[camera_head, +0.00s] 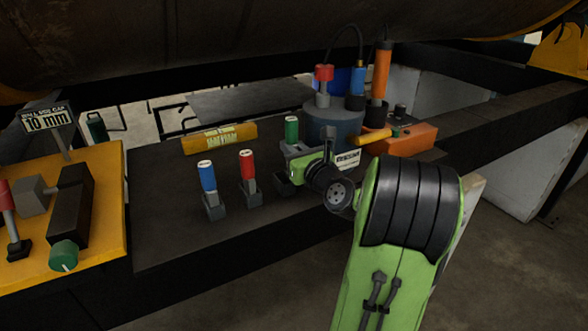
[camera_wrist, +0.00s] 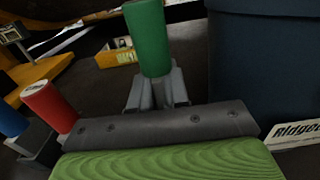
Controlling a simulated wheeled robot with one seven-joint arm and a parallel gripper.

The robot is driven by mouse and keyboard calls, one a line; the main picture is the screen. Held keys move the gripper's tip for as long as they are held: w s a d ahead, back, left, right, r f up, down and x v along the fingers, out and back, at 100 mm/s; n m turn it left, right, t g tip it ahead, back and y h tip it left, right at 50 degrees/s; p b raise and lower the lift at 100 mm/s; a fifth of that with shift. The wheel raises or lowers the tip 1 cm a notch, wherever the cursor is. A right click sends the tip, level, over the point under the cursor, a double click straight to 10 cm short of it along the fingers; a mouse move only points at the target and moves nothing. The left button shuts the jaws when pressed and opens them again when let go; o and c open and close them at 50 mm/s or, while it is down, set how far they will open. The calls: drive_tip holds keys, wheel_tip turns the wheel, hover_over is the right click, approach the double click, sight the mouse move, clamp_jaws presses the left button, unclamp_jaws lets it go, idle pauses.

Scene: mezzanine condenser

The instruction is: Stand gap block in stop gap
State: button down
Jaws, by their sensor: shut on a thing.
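A gap block with a green cylindrical handle (camera_head: 291,128) stands upright at the middle of the dark bench. My gripper (camera_head: 291,152) is shut on it, just below the handle. In the wrist view the green handle (camera_wrist: 150,38) rises between the grey fingers (camera_wrist: 158,88); the block's lower end is hidden. A blue-topped block (camera_head: 208,178) and a red-topped block (camera_head: 248,166) stand in grey holders to the left. On the yellow plate (camera_head: 105,160) at far left, a grey block (camera_head: 31,195) and a dark block (camera_head: 71,207) sit near a "10 mm" sign (camera_head: 47,121).
A yellow level (camera_head: 219,138) lies at the bench's back. A large rusty cylinder (camera_head: 180,35) hangs low overhead. The bench's front left is clear.

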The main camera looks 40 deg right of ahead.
drive_tip(key=f, duration=0.1)
drive_tip(key=f+b, duration=0.1)
drive_tip(key=f, duration=0.1)
drive_tip(key=shift+w+f, duration=0.25)
drive_tip(key=shift+f, duration=0.1)
drive_tip(key=shift+s+f, duration=0.1)
drive_tip(key=shift+f, duration=0.1)
drive_tip(key=shift+f+b, duration=0.2)
drive_tip(key=shift+b, duration=0.1)
drive_tip(key=c, duration=1.1)
unclamp_jaws()
